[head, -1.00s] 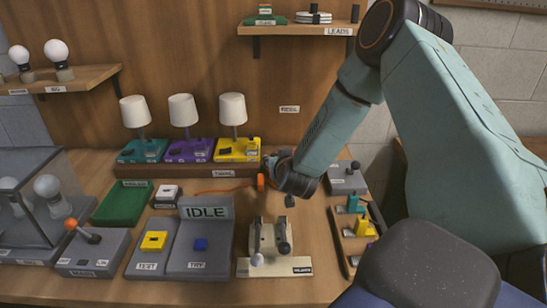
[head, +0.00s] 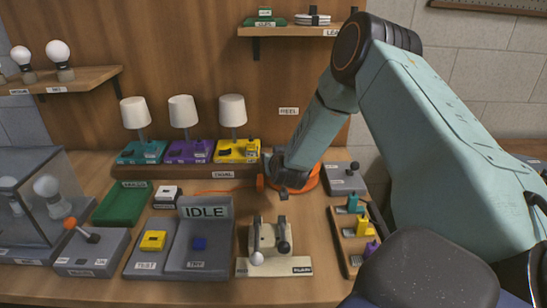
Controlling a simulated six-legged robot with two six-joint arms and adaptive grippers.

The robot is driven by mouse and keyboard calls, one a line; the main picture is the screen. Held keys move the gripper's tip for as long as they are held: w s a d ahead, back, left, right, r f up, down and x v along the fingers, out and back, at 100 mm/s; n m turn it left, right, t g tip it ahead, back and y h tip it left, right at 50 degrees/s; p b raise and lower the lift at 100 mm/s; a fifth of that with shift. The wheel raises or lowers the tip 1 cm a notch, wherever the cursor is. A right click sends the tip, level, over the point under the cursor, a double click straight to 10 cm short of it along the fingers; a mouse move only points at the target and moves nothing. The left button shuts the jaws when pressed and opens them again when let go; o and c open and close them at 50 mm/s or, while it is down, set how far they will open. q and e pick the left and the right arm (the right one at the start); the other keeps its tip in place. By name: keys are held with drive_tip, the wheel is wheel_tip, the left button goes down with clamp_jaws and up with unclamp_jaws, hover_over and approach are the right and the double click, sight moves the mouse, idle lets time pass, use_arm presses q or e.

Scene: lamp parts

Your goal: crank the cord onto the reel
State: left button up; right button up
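An orange round reel (head: 311,182) sits at the back right of the bench, partly hidden behind my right gripper. A thin orange cord (head: 220,190) lies along the bench to its left, near a small upright orange piece (head: 260,183). My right gripper (head: 284,192) points down at the reel's left side, in front of it. Its fingertips are small and dark, so I cannot tell whether they are open or shut, or whether they touch a crank. No crank shows clearly. My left gripper is not in view.
Three lamps stand on a ledge (head: 185,172) behind the cord. A grey box with a lever (head: 343,180) is right of the reel. A beige clamp fixture (head: 268,245) stands in front. An IDLE panel (head: 205,212) is front left.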

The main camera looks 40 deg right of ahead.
drive_tip(key=shift+f, duration=0.1)
drive_tip(key=shift+c, duration=1.4)
clamp_jaws()
drive_tip(key=shift+w, duration=0.15)
